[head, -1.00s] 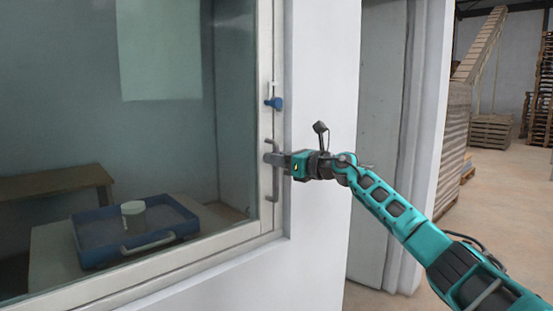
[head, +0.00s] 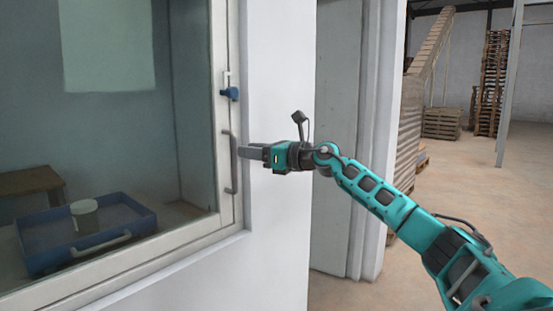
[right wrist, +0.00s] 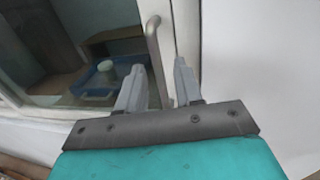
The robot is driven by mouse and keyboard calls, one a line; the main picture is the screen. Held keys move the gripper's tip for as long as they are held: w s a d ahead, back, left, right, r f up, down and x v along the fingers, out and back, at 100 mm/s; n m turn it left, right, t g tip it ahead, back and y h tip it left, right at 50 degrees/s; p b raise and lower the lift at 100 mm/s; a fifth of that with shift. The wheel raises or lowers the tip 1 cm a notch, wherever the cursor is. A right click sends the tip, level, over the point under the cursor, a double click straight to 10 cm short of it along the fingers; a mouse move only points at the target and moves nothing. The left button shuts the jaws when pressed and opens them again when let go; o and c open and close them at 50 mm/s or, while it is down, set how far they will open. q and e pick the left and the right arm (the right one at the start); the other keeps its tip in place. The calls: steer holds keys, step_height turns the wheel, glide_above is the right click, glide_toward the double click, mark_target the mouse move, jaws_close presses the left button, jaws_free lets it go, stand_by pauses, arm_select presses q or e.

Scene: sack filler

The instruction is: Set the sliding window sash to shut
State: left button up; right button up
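The window sash (head: 222,190) has a pale frame around a large glass pane and stands at the left in the head view. Its right edge lies close along the right side of the window frame; I cannot tell any small gap. A grey upright bar handle (head: 231,178) is on this edge, with a blue catch (head: 230,94) above it. My right gripper (head: 241,152) is at the handle's right side, fingers pointing left. In the right wrist view its fingers (right wrist: 158,66) are open, and the handle (right wrist: 155,50) shows between them in the picture, not gripped. My left gripper is not in view.
Behind the glass are a blue tray (head: 35,262) with a pale round container (head: 84,216) and a brown bench (head: 32,182). A white wall (head: 277,220) stands right of the window. Pallet stacks (head: 441,124) are far back right, with open floor before them.

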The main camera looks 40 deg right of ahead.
arm_select(q)
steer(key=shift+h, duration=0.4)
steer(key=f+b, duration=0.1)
steer(key=b, duration=0.1)
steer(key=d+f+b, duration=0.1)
steer(key=b, duration=0.1)
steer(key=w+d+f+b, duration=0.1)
steer(key=b, duration=0.1)
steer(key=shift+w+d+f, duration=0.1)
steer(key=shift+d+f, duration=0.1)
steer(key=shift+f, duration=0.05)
arm_select(e)
steer(key=v, duration=0.7)
steer(key=shift+s, duration=0.25)
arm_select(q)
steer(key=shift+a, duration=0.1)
arm_select(e)
steer(key=shift+d, duration=0.1)
